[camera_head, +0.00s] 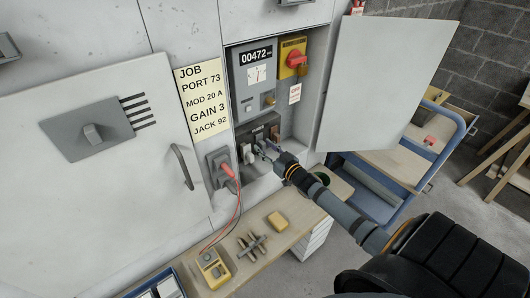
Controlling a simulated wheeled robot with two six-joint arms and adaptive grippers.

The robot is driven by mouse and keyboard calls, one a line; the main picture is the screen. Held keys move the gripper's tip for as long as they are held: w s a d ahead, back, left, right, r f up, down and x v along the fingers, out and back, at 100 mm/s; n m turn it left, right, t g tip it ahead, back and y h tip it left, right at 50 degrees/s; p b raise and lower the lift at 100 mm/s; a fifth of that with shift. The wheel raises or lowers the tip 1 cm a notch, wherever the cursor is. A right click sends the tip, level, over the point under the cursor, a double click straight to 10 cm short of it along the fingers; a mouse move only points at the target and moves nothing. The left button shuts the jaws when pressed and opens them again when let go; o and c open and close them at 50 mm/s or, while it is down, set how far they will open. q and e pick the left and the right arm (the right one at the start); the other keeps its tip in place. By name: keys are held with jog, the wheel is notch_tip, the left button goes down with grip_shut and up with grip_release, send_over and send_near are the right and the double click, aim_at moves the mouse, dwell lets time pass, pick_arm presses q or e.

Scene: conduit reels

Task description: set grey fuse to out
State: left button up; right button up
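The open cabinet (228,108) holds a small fuse block (243,138) below a grey meter unit (251,80). The block carries small upright pieces, one of them brownish (258,134); I cannot tell for sure which is the grey fuse. My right gripper (264,153) reaches in from the lower right, with its fingertips at the front of the block. The gripper covers part of the block. Its fingers are too small to tell whether they are open, shut or touching a fuse. My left gripper is not in view.
A yellow box with a red rotary switch (296,60) sits above right. The open cabinet door (375,85) stands right of the opening. A red plug with cables (227,170) is at left. A bench (290,232) below holds a yellow meter (212,268) and loose parts.

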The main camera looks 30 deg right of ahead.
jog(key=shift+w, duration=0.2)
grip_shut()
dwell(0.4)
